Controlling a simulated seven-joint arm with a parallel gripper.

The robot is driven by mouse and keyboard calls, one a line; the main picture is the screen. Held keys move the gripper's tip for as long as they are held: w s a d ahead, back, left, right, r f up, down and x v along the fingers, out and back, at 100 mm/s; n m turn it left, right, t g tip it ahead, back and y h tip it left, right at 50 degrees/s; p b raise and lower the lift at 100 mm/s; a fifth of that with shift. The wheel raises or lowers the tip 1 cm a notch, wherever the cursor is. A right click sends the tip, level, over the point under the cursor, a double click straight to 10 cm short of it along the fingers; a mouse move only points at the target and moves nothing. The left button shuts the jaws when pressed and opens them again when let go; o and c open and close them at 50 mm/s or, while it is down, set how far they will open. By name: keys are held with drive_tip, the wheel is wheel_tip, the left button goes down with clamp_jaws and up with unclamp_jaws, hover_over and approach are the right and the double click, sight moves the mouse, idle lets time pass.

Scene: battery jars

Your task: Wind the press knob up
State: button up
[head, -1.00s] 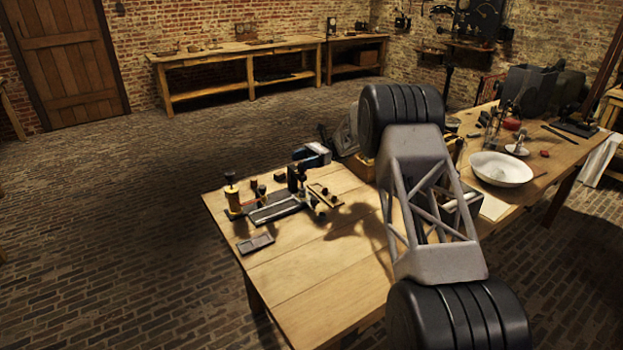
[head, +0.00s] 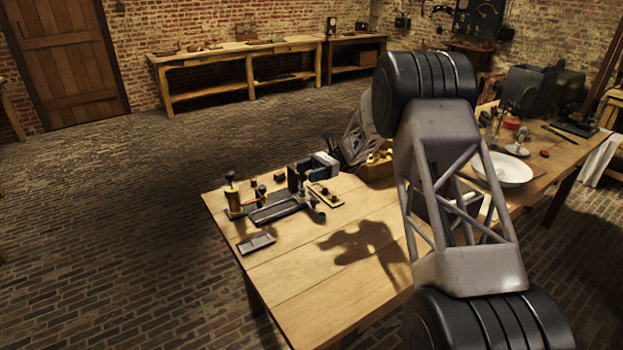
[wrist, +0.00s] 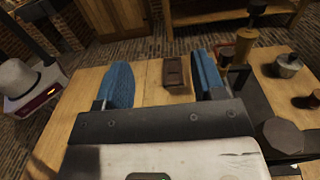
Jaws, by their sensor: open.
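The bench press fixture (head: 275,210) sits on the wooden table, with a dark base and a black upright block. A dark faceted knob (head: 313,200) is at its right end. The wrist view shows a dark faceted knob (wrist: 283,138) close up at the right, beside my gripper. A brass-coloured post (head: 232,196) with a dark knob on top stands at the fixture's left end; it also shows in the wrist view (wrist: 245,45). I cannot tell for certain which knob is the press knob. My gripper (wrist: 163,80) is open, its blue fingers apart and empty, behind the fixture's right end in the head view.
A small dark tray (head: 256,243) lies at the table's front left; it also shows between my fingers, farther off, in the wrist view (wrist: 176,73). A white bowl (head: 512,170) stands on the right. The table's front middle is clear.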

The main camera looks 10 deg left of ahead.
drive_tip(key=shift+s+d+r, duration=0.1)
drive_tip(key=shift+s+d, duration=0.2)
drive_tip(key=shift+s, duration=0.4)
drive_tip(key=shift+s+d+r, duration=0.1)
drive_tip(key=shift+s+d, duration=0.25)
drive_tip(key=shift+s, duration=0.35)
drive_tip(key=shift+s+d, duration=0.3)
drive_tip(key=shift+s, duration=0.4)
drive_tip(key=w+a+m+t+y, duration=0.5)
drive_tip(key=a+m+t+y, duration=0.15)
drive_tip(key=t, duration=0.65)
drive_tip(key=shift+w+d+f+m+t+h, duration=0.75)
drive_tip(key=shift+d+m+t+h, duration=0.2)
drive_tip(key=shift+m+t, duration=1.05)
drive_tip(key=shift+w+d+f+m+t+h, duration=0.65)
drive_tip(key=shift+d+f+m+t+h, duration=0.25)
drive_tip(key=shift+m+t, duration=1.1)
drive_tip(key=shift+w+d+f+m+t+h, duration=0.75)
drive_tip(key=shift+d+m+t+h, duration=0.2)
drive_tip(key=shift+m+t, duration=1.05)
drive_tip(key=shift+n, duration=0.25)
drive_tip(key=shift+x, duration=3.85)
